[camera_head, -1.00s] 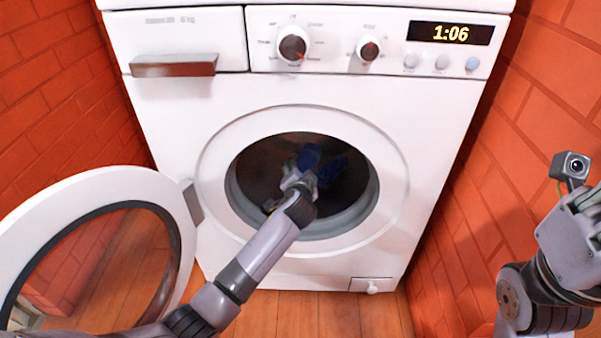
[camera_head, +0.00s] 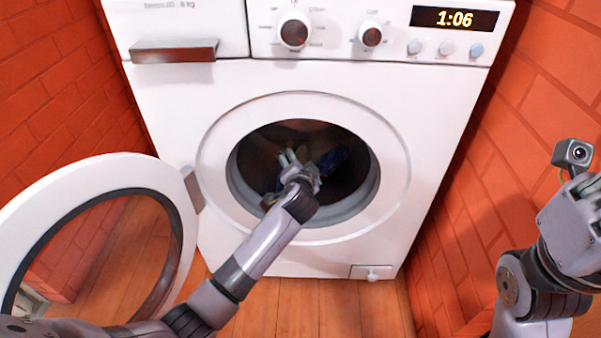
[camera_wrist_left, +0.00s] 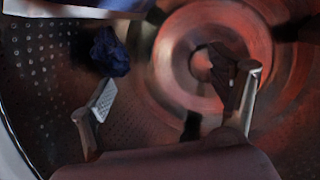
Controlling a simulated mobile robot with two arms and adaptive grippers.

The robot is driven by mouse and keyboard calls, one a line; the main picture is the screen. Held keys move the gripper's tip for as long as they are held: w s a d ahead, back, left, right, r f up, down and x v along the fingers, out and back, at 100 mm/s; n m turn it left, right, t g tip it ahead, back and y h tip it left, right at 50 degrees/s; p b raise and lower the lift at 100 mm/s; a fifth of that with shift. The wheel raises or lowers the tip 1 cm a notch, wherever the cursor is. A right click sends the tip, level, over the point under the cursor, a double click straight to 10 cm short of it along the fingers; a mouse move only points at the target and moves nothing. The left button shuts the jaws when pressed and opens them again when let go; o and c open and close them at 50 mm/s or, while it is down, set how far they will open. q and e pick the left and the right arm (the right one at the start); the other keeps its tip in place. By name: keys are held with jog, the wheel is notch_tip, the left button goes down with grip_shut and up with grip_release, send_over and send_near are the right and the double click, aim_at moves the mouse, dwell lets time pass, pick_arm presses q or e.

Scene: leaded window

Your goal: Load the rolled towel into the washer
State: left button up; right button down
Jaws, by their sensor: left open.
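The white washer (camera_head: 160,95) stands in front of me with its round door (camera_head: 85,178) swung open to the left. My left arm reaches through the opening, and my left gripper (camera_head: 298,160) is inside the drum. In the left wrist view its two fingers (camera_wrist_left: 172,98) are spread wide, with no towel between them. A dark blue crumpled cloth (camera_head: 333,159), which looks like the towel, lies in the drum just right of the gripper in the head view. It also shows in the left wrist view (camera_wrist_left: 108,52), beyond the left finger. The drum's shadow hides its full shape.
The grey rim of the opening (camera_head: 352,205) surrounds my left forearm closely. Red brick walls (camera_head: 545,75) stand close on both sides. My right arm (camera_head: 565,235) is at the right edge, clear of the washer; its fingers are not clearly visible. The wooden floor (camera_head: 300,312) is bare.

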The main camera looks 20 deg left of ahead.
pick_arm(q)
jog(key=v, duration=0.9)
jog(key=shift+s, duration=0.2)
